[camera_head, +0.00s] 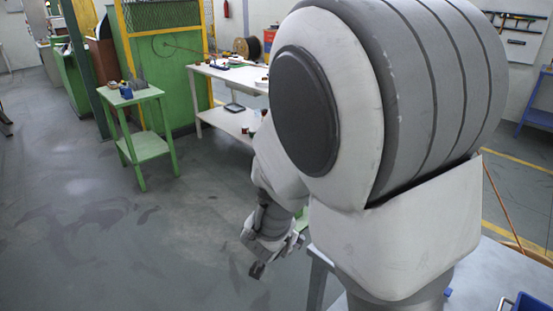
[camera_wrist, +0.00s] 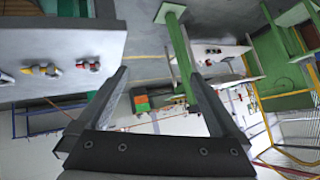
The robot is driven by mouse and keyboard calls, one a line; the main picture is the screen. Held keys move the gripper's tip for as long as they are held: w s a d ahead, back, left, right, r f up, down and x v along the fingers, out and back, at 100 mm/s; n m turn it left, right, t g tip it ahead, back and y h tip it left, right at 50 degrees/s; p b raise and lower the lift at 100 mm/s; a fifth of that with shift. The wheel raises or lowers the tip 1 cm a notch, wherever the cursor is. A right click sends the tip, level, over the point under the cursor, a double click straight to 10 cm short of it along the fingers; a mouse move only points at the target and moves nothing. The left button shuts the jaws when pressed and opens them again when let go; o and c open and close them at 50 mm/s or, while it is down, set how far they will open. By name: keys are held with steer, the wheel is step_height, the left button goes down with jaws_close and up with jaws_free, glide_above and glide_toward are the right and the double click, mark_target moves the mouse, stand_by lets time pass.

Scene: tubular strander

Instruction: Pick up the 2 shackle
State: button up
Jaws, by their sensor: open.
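My gripper (camera_head: 275,256) hangs low beside my arm in the head view, over open floor. In the wrist view my gripper (camera_wrist: 160,77) has its two dark fingers spread wide, with nothing between them. I cannot make out a shackle for certain in either view. Several small items (camera_wrist: 42,71) lie in a row on a pale surface at the left of the wrist view, apart from my fingers. They are too small to name. My arm covers much of the right half of the head view and hides what is behind it.
A green stand (camera_head: 146,96) with small items on top is at left. A white workbench (camera_head: 228,78) with small items stands behind it, near a green cabinet (camera_head: 165,65). A grey table (camera_head: 485,275) is at the lower right. The floor at left is clear.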

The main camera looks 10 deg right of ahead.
steer(key=s+d+f+m+g+h+b, duration=0.2)
steer(key=s+d+f+h+b, duration=0.15)
steer(key=d+f+h, duration=0.35)
steer(key=shift+h, duration=0.4)
steer(key=b+x, duration=0.1)
steer(key=x, duration=0.7)
steer(key=s+d+r+b+x, duration=0.1)
steer(key=x, duration=0.3)
steer(key=shift+d+r+b, duration=0.1)
steer(key=shift+b, duration=0.2)
steer(key=x, duration=0.1)
steer(key=b+x, duration=0.1)
steer(key=x, duration=0.2)
steer(key=shift+s+d, duration=0.2)
steer(key=shift+s, duration=0.05)
steer(key=shift+w+d+f+b, duration=0.25)
steer(key=shift+w+d+b, duration=0.05)
steer(key=shift+d, duration=0.1)
steer(key=c, duration=1.5)
steer(key=shift+r, duration=0.15)
